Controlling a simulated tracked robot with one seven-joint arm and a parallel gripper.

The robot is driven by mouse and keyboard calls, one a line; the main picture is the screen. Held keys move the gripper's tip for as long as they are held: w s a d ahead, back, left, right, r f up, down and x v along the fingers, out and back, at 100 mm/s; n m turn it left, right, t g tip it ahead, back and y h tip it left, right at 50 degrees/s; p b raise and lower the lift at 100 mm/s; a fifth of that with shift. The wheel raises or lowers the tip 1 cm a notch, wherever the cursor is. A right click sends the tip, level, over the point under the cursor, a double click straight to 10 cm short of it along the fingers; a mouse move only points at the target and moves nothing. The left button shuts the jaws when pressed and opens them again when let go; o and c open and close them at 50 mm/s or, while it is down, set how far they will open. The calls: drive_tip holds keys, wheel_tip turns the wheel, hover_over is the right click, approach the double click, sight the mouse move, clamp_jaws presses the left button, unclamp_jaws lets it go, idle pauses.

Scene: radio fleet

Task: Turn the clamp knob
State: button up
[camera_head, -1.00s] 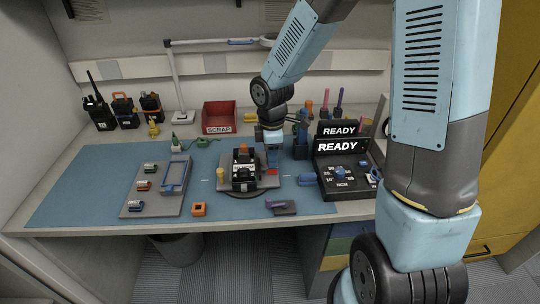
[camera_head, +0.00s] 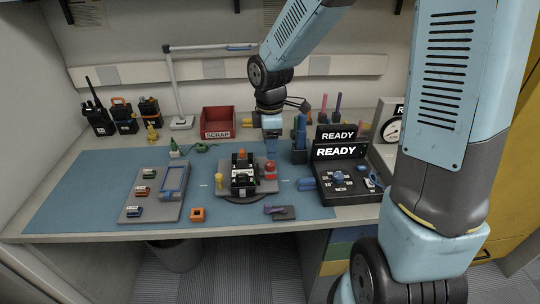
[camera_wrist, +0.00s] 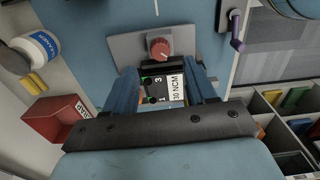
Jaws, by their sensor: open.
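The clamp fixture (camera_head: 240,196) sits on the blue mat with a black radio-like unit (camera_head: 243,174) on it. A red knob (camera_head: 270,169) stands at its right side, upright. It also shows in the wrist view as a round red knob (camera_wrist: 159,47) with a pale pointer mark, on a grey plate. My gripper (camera_head: 271,152) is above and just behind the knob, not around it. In the wrist view my two blue fingers (camera_wrist: 165,78) are apart, with the knob beyond their tips. A black part with a "30 NCM" label (camera_wrist: 177,88) shows between them.
A yellow post (camera_head: 219,182) stands left of the unit. A grey tray (camera_head: 150,207) lies further left, an orange block (camera_head: 197,214) and purple-handled tool (camera_head: 278,210) in front. The black READY console (camera_head: 345,188) is right. A red scrap bin (camera_head: 218,121) stands behind.

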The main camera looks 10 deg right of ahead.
sight(270, 163)
wheel_tip(270, 163, up, 8)
drive_tip(key=shift+f, duration=0.2)
idle(0.3)
